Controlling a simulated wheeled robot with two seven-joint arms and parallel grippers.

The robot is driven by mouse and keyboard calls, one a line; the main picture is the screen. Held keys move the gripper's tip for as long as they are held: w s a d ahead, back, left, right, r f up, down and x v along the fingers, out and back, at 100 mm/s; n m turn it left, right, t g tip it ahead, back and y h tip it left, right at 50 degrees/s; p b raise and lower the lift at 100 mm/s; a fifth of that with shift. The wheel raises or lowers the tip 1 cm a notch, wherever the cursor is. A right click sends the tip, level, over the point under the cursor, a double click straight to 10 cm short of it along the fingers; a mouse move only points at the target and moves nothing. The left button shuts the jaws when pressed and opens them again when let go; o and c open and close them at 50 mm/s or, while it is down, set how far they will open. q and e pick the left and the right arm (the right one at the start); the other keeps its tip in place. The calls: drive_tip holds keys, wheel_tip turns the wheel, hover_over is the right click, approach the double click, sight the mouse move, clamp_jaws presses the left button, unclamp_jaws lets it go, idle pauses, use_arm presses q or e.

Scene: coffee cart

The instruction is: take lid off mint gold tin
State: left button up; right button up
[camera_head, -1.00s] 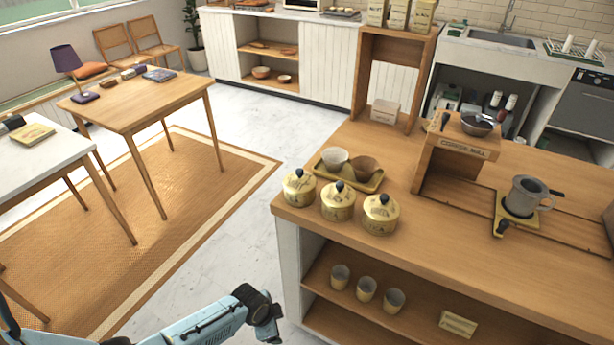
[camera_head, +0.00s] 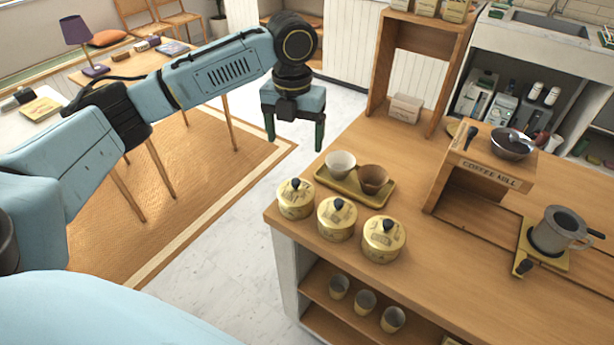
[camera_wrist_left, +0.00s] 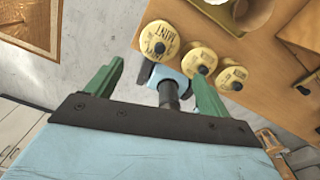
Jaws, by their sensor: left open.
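Three round gold tins with dark knobs on their lids stand in a row at the counter's left corner. The mint gold tin (camera_wrist_left: 160,40) shows its label in the left wrist view; it appears to be the leftmost tin (camera_head: 296,199) in the head view. The middle tin (camera_head: 338,219) and right tin (camera_head: 383,240) stand beside it. All three have lids on. My left gripper (camera_head: 295,146) is open and empty, fingers pointing down, above and beyond the leftmost tin, touching nothing. Its green fingers (camera_wrist_left: 155,90) are spread in the wrist view. My right gripper is not identifiable.
A tray (camera_head: 385,197) with two bowls sits just behind the tins. A coffee mill stand (camera_head: 490,170) and a metal pot (camera_head: 560,230) stand to the right. Cups (camera_head: 365,302) are on the shelf below. The counter front right of the tins is clear.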

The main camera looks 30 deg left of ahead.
use_arm(q)
hover_over(295, 182)
drive_tip(key=f, duration=0.4)
drive_tip(key=shift+w+a+f, duration=0.2)
drive_tip(key=shift+w, duration=0.05)
wheel_tip(295, 182, down, 2)
drive_tip(key=shift+f, duration=1.2)
wheel_tip(295, 182, down, 4)
drive_tip(key=shift+d+r, duration=0.15)
drive_tip(key=shift+r, duration=0.05)
drive_tip(key=shift+f, duration=0.25)
drive_tip(key=shift+c, duration=0.3)
drive_tip(key=shift+s, duration=0.15)
drive_tip(key=c, duration=1.2)
drive_tip(key=shift+s+f, duration=0.1)
drive_tip(key=shift+c, duration=1)
use_arm(e)
drive_tip(key=shift+g, duration=0.3)
drive_tip(key=s, duration=0.2)
drive_tip(key=s+f, duration=0.1)
drive_tip(key=s, duration=0.1)
drive_tip(key=shift+s+d, duration=0.1)
drive_tip(key=shift+s, duration=0.05)
